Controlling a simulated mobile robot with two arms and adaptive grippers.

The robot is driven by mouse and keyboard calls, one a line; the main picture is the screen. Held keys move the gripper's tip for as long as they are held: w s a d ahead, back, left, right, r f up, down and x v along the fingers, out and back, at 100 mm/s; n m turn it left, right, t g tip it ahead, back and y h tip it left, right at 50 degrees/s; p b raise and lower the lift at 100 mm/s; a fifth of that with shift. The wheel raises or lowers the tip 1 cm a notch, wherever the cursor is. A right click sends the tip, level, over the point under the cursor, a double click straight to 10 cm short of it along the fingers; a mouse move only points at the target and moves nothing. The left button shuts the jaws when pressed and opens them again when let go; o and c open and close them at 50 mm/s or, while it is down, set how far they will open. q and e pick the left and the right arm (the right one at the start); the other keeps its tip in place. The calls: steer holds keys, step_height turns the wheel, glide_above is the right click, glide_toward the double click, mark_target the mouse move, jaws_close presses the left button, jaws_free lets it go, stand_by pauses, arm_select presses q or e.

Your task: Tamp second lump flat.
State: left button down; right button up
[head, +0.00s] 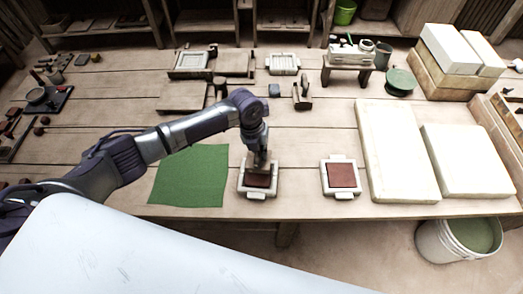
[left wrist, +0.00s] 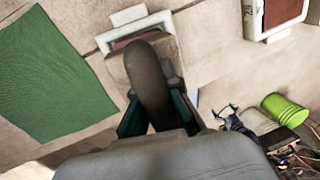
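My left gripper (head: 258,150) is shut on a brown wooden tamper (left wrist: 150,75), whose rounded handle stands between the fingers in the left wrist view. The tamper is over the left white mould (head: 244,191), at the front edge of the table. Reddish-brown clay (left wrist: 138,39) shows past the tamper; most of it is hidden. I cannot tell whether the tamper's face touches the clay. The right white mould (head: 343,195) holds a flat-looking red-brown clay square (head: 343,175), with nothing over it. My right gripper is in neither view.
A green cloth (head: 190,176) lies left of the left mould. Two pale slabs (head: 400,150) (head: 467,160) lie at the right. Behind are a small wooden block tool (head: 302,97), a low stand (head: 347,72) and a green disc (head: 400,80). A bucket (head: 458,240) stands below the front edge.

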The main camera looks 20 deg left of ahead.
arm_select(q)
steer(key=shift+s+f, duration=0.15)
steer(key=shift+s, duration=0.2)
step_height(320, 180, down, 6)
steer(key=b, duration=0.4)
steer(key=shift+b, duration=0.4)
step_height(320, 180, up, 6)
steer(key=p, duration=0.5)
